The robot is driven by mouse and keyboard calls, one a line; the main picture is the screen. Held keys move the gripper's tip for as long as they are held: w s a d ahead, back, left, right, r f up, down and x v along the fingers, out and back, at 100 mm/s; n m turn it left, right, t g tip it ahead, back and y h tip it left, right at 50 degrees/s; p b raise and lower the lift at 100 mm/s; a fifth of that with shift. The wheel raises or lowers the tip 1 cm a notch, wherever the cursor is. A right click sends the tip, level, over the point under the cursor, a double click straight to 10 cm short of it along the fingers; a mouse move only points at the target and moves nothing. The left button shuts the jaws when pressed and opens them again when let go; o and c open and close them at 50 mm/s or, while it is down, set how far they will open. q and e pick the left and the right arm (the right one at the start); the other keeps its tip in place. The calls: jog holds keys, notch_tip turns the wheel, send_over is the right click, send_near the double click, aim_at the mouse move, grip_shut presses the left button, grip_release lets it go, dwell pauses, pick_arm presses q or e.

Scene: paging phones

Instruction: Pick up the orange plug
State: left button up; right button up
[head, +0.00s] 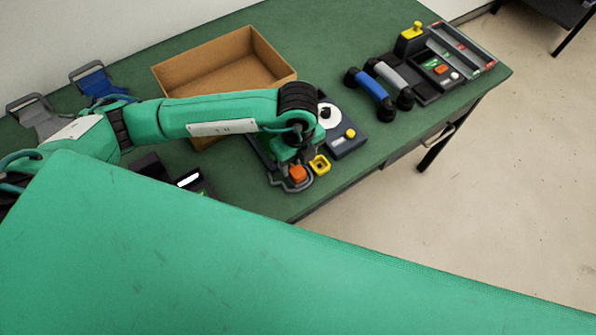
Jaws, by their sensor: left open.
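The orange plug (298,174) is a small orange block near the front edge of the green table, next to a yellow square socket-like piece (320,164). My left gripper (292,181) is at the orange plug, reaching down from above with its fingers around or beside it. It is open; whether the fingers touch the plug cannot be told. The wrist hides part of the dark device behind it. My right gripper is not in view.
An open cardboard box (225,62) stands behind my left arm. A dark device with a white dial (330,116) sits just right of the wrist. Blue and grey handsets (373,90) and a panel with a yellow knob (411,38) stand at the back right. Green table (330,50) is clear between.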

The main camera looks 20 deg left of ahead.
aim_at(298, 171)
pick_arm(q)
jog(key=shift+f, duration=0.5)
notch_tip(298, 171, down, 4)
jog(key=shift+w+a+f+p, duration=0.1)
jog(key=shift+f+p, duration=0.15)
jog(key=shift+p, duration=0.8)
jog(key=shift+f, duration=0.15)
jog(key=c, duration=1.1)
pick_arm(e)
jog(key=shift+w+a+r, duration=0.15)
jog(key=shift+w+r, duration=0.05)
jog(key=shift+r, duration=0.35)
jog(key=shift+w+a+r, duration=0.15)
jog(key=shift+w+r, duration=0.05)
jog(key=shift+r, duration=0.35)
